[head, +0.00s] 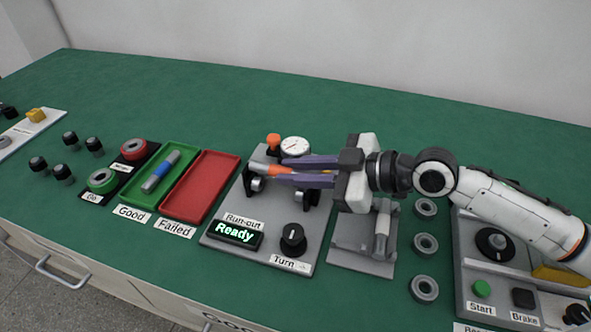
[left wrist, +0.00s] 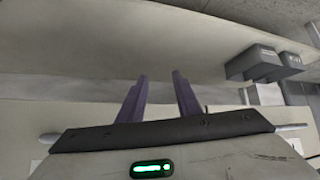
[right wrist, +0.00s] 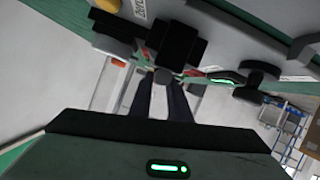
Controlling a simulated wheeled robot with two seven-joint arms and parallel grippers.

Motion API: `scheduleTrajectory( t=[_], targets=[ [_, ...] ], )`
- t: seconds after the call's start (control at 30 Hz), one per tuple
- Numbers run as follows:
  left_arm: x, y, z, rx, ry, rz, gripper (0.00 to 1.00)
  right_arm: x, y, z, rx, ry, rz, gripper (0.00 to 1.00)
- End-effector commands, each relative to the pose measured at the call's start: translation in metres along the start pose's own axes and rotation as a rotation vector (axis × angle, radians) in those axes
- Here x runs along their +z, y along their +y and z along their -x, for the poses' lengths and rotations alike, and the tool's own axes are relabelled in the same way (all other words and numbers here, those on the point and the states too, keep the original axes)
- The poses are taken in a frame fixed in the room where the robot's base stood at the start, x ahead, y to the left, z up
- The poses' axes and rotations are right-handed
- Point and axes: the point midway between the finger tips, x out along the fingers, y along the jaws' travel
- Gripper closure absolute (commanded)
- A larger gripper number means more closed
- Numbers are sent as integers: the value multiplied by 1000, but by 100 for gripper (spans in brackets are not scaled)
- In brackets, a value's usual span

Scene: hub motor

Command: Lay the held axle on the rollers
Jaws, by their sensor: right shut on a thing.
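My right gripper (head: 282,170) reaches in from the right over the run-out tester (head: 222,222), its purple fingers shut on the axle. The axle (head: 257,167) has a grey end and an orange middle; its grey end sticks out left of the fingertips. The fingers hide part of it. The rollers (head: 257,185) stand on dark supports just below the axle in the picture; I cannot tell whether they touch. The right wrist view shows the gripper (right wrist: 162,82) with the dark tester parts close ahead. My left gripper (left wrist: 160,85) is open and empty, away from the bench tools.
A dial gauge (head: 295,146) stands behind the axle. The Turn knob (head: 293,238) and the display reading Ready (head: 236,234) are in front. A green Good tray (head: 185,190) holds a blue-banded axle (head: 161,172); the red Failed tray (head: 203,184) is empty. Grey rings (head: 425,244) lie right.

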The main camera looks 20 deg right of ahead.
Motion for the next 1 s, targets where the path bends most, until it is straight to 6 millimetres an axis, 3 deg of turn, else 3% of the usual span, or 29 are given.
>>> scheduleTrajectory(
  t=[1.0],
  targets=[
    [5, -1, -6, 0, 2, -1, 69, 8, -2, -4, 2, 4, 1, 100]
  ],
)
